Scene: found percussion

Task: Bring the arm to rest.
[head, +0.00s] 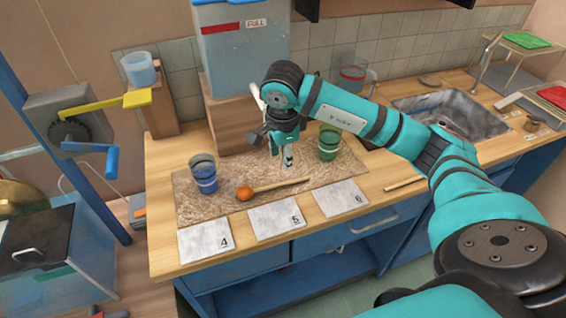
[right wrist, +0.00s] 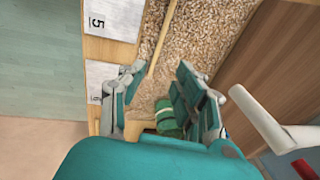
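My right arm, teal and black, reaches over the wooden counter (head: 160,156). Its gripper (head: 288,158) points down above the speckled mat (head: 240,163), behind the mallet. In the right wrist view the gripper (right wrist: 155,84) has its fingers apart with nothing held between them. The mallet (head: 243,193) lies on the mat, its orange head to the left; its handle shows in the right wrist view (right wrist: 160,40). A blue cup (head: 204,181) stands at the mat's left and a green cup (head: 329,149) right of the gripper. My left gripper is not in view.
Cards 4 (head: 205,240), 5 (head: 276,221) and 6 (head: 341,198) lie along the front edge. A blue container (head: 245,60) stands on a wooden block behind the mat. A thin stick (head: 403,184) lies right of card 6. A sink (head: 445,110) is at the right.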

